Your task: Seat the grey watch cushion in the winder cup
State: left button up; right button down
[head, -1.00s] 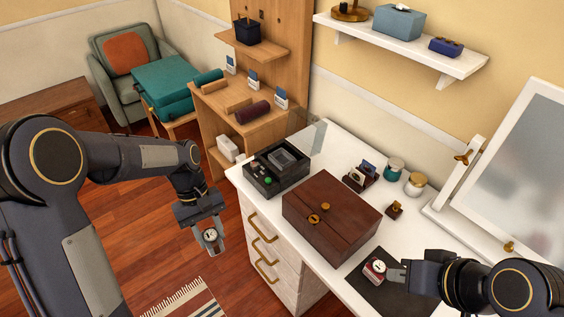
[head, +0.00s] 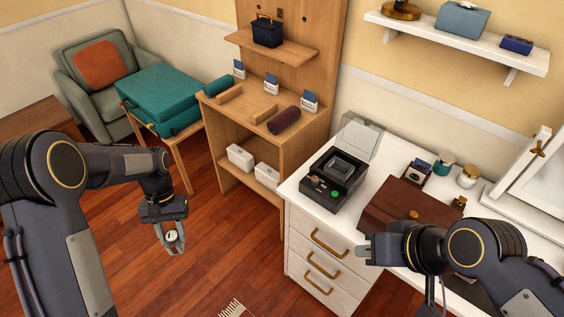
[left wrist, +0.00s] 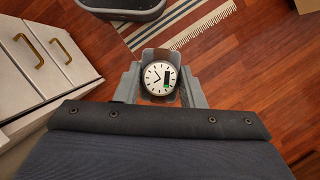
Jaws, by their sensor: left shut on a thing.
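My left gripper (head: 174,243) is shut on the grey watch cushion and holds it in the air over the wooden floor, left of the white drawers. The cushion carries a round white-faced watch (left wrist: 159,77), which faces the left wrist camera between the fingers. The black watch winder (head: 331,196) stands on the white dresser top with its clear lid (head: 360,138) raised. Its cup (head: 346,166) is a square grey-rimmed recess that looks empty. My right gripper (head: 369,249) is over the front of the dresser, and its finger gap is unclear.
A brown wooden box (head: 402,207) stands right of the winder, with jars behind it. A wooden shelf unit (head: 262,150) stands left of the dresser. White drawers (head: 318,258) have brass handles. The floor (head: 215,265) around my left gripper is clear.

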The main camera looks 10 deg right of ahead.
aim_at(339, 169)
jog(key=i+j+z, duration=0.1)
jog(key=j+z, duration=1.3)
jog(key=k+j, duration=0.05)
